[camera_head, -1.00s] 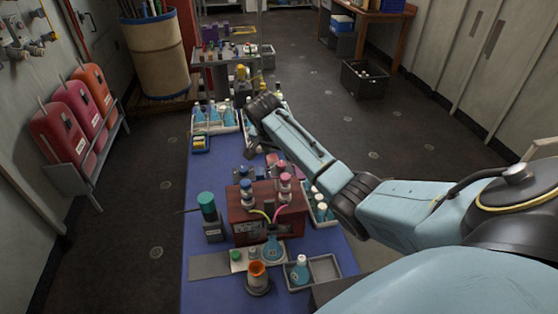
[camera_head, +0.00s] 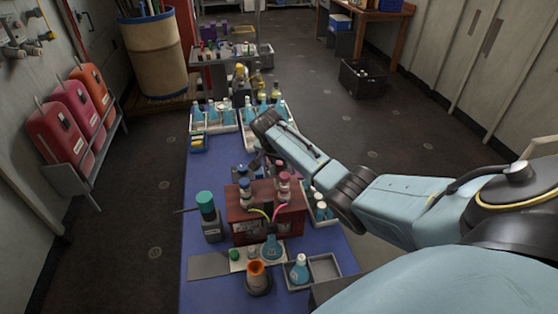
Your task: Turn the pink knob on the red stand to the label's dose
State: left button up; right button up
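The red stand (camera_head: 262,224) is on the blue table. Two small vessels stand on top, one with a blue knob on the left and one with the pink knob (camera_head: 283,177) on the right. A yellow and a pink tube hang at the stand's front above a blue flask (camera_head: 271,250). Light markings show on the front, too small to read, as is the knob's setting. My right arm reaches in from the right, its wrist beyond the stand. My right gripper (camera_head: 264,163) hangs just behind the pink knob, mostly unclear; its fingers cannot be made out. My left gripper is out of view.
A green-capped bottle (camera_head: 207,218) stands left of the red stand. An orange-topped cup (camera_head: 257,277) and a grey tray (camera_head: 324,268) with a white-capped flask are in front. White-capped bottles stand at its right. Racks of blue bottles (camera_head: 214,118) are farther back.

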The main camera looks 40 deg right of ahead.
jog(key=c, duration=0.5)
jog(key=shift+m, duration=0.3)
jog(key=shift+w+a+m+g, duration=0.1)
jog(key=shift+m+g, duration=0.2)
jog(key=shift+m, duration=0.2)
jog(key=shift+w+m+g, duration=0.1)
jog(key=shift+m+g, duration=0.2)
jog(key=shift+m, duration=0.5)
jog(key=shift+f+m+g+b, duration=0.1)
jog(key=shift+m+g+b, duration=0.35)
jog(key=shift+m, duration=0.75)
jog(key=shift+w+m+g+b, duration=0.1)
jog(key=shift+m+g+b, duration=0.35)
jog(key=shift+m+b, duration=0.65)
